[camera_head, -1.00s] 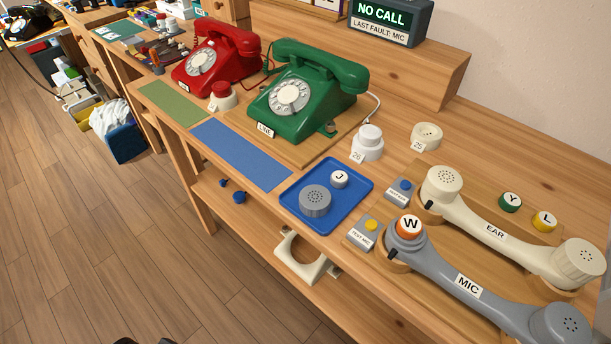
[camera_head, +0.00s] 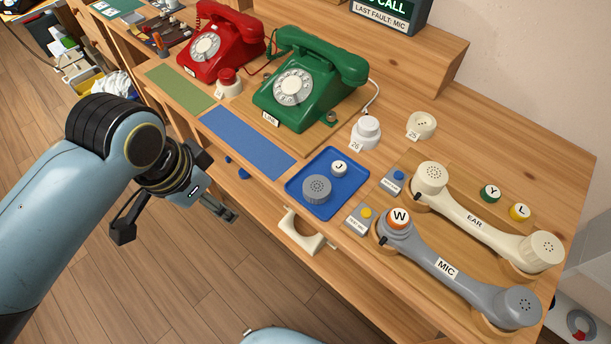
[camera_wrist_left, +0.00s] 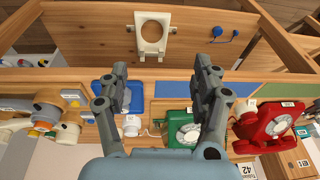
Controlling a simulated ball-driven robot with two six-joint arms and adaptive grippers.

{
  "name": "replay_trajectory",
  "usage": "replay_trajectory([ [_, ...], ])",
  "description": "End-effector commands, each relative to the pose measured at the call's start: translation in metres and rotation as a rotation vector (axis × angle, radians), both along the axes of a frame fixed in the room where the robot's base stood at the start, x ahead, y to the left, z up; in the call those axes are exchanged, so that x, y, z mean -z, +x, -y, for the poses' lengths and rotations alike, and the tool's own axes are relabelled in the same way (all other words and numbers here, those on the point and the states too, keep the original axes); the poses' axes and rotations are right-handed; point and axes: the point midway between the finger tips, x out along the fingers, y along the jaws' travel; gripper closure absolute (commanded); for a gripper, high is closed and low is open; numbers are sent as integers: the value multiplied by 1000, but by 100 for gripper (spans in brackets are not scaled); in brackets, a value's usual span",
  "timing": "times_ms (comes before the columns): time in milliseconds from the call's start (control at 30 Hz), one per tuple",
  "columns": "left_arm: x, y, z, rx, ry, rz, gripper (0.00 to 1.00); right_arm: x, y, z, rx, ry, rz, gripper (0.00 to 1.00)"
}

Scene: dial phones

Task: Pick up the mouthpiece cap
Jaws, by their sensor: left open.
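The grey perforated mouthpiece cap (camera_head: 316,189) lies in the blue tray (camera_head: 295,193), beside a small white piece marked J (camera_head: 339,168). The grey MIC handset (camera_head: 440,265) rests on the wooden stand at right, with an orange-and-white piece marked W (camera_head: 400,217) at its near-left end. My left gripper (camera_head: 178,222) is open and empty, left of the tray and out over the floor beyond the table's front edge. In the left wrist view the open fingers (camera_wrist_left: 162,68) show with nothing between them. The blue tray (camera_wrist_left: 105,84) is partly hidden behind one finger there, and I cannot make out the cap.
Small button boxes (camera_head: 360,218) stand between tray and handsets. The cream EAR handset (camera_head: 475,220) lies behind the MIC one. The green phone (camera_head: 310,85) and red phone (camera_head: 222,45) stand farther back. A white bracket (camera_head: 301,232) projects below the table edge. The blue mat (camera_head: 245,142) is clear.

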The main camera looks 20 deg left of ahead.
Motion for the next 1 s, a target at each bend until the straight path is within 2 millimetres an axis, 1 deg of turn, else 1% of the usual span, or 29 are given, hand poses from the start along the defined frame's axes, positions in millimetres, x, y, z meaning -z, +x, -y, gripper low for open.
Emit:
replay_trajectory([
  [33,-16,12,9,65,-13,5,35,-7,0,-1,1,1,0,60],
  [100,-23,27,22,168,-31,4,35,-10,0,-2,1,2,0,60],
  [400,-29,90,77,604,-111,45,35,-15,0,-1,1,1,1,60],
  [500,-30,104,91,708,-130,65,35,-15,0,-1,1,1,1,60],
  [600,-23,111,99,751,-138,73,35,-15,0,-1,0,1,1,60],
  [800,9,117,110,754,-139,74,35,-12,1,1,0,-1,1,60],
  [1000,25,121,115,753,-136,74,35,-11,1,2,-1,-3,1,60],
])
